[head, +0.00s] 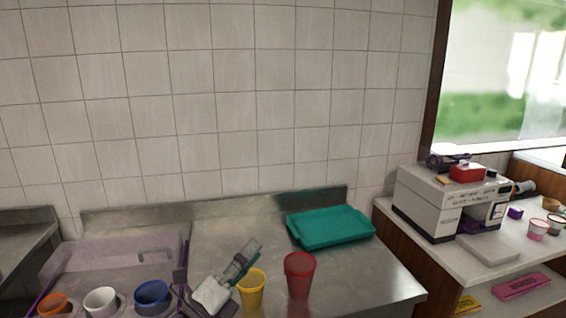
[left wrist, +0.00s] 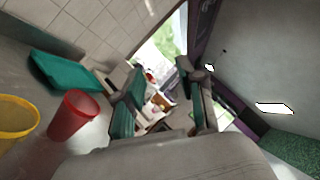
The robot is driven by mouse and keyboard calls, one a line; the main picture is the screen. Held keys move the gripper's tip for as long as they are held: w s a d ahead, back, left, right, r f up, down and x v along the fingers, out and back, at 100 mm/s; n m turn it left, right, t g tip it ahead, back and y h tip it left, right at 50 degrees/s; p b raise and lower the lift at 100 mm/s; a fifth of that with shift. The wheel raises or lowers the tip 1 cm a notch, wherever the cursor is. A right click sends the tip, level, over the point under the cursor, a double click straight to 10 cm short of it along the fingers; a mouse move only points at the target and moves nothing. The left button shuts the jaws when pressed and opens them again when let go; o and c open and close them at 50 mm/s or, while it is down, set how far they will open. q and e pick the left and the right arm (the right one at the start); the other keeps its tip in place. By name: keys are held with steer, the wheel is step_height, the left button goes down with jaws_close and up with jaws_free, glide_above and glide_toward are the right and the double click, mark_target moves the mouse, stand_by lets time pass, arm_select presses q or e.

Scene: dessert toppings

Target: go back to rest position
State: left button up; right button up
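My left gripper (head: 246,256) shows low in the middle of the head view, beside the yellow cup (head: 252,290) and pointing up to the right. In the left wrist view its two fingers stand apart (left wrist: 158,85), with only distant background between them, so it is open and empty. The yellow cup (left wrist: 14,122) and a red cup (head: 299,274) stand upright on the steel counter (head: 375,285); the red cup also shows in the left wrist view (left wrist: 74,115). My right gripper is in neither view.
A green tray (head: 330,228) lies at the back of the counter. Orange (head: 53,304), white (head: 102,301) and blue (head: 152,297) cups stand at the lower left, near a clear cover (head: 115,258). A white machine (head: 440,205) stands on the right-hand counter. The tiled wall is behind.

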arm_select(q)
steer(key=s+a+f+n+g+y, duration=0.1)
steer(key=s+a+f+n+y, duration=0.3)
steer(key=a+f+n+y, duration=0.55)
steer(key=s+a+f+n+g+y, duration=0.1)
steer(key=s+a+f+n+y, duration=0.3)
steer(key=f+n, duration=0.55)
steer(key=s+f+n+g, duration=0.5)
steer(key=s+f+g, duration=0.1)
steer(key=s, duration=0.6)
steer(key=s+f+n+g, duration=0.5)
steer(key=s+g, duration=0.1)
steer(key=s, duration=0.6)
step_height(320, 180, down, 24)
steer(key=s+a+f+g, duration=0.2)
steer(key=s+a+f, duration=0.1)
steer(key=s+f, duration=1.4)
steer(key=shift+a+f+m, duration=0.2)
steer(key=shift+f+m, duration=0.1)
steer(key=shift+f, duration=0.3)
